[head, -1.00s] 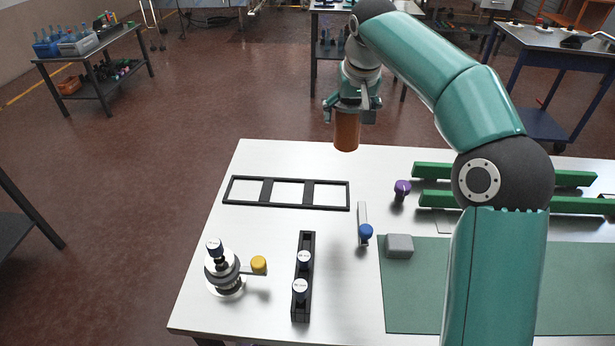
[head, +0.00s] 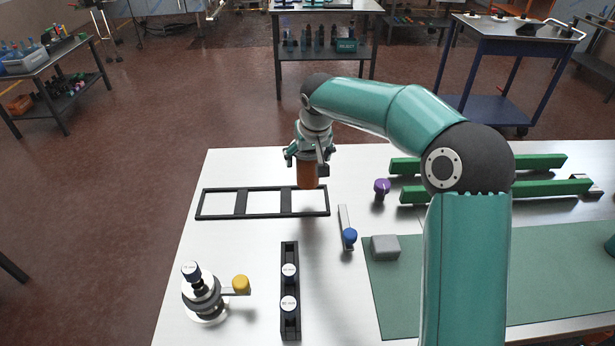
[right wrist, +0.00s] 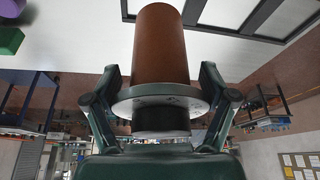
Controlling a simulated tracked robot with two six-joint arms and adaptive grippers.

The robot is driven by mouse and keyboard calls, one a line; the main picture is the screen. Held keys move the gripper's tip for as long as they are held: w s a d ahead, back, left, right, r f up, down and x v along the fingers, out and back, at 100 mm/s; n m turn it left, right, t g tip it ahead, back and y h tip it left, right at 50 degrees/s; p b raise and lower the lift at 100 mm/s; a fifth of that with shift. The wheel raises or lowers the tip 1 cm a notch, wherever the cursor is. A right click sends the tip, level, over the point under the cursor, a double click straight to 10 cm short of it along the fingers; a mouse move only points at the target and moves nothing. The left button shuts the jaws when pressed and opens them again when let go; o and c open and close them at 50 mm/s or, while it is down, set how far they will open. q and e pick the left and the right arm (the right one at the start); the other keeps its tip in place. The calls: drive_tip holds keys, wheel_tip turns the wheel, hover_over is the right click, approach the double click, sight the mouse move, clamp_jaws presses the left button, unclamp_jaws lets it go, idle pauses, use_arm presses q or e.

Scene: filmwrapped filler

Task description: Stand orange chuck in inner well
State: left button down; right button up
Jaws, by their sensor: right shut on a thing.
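The orange chuck (head: 308,173) is a brown-orange cylinder. My right gripper (head: 309,155) is shut on its grey flanged end, with the orange end pointing down. In the right wrist view the chuck (right wrist: 160,45) sits between the two fingers (right wrist: 160,100), with a grey disc and a dark collar at the gripper side. A black frame (head: 241,203) with three open wells lies flat on the white table. The chuck's lower end shows over the back edge of the frame's right-hand well; its exact height is hard to judge. My left gripper is not in view.
A purple knob (head: 381,186), a blue-ended bar (head: 348,235) and a grey block (head: 385,248) lie right of the frame. A black rack (head: 290,330) and a fixture with a yellow knob (head: 241,283) stand nearer. Green rails (head: 530,164) lie at the back right.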

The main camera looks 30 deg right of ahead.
sight(312, 157)
drive_tip(key=shift+f, duration=2.85)
drive_tip(key=o, duration=1.7)
drive_tip(key=shift+f, duration=0.1)
drive_tip(key=shift+c, duration=0.2)
drive_tip(key=v, duration=1.2)
drive_tip(key=shift+b, duration=0.4)
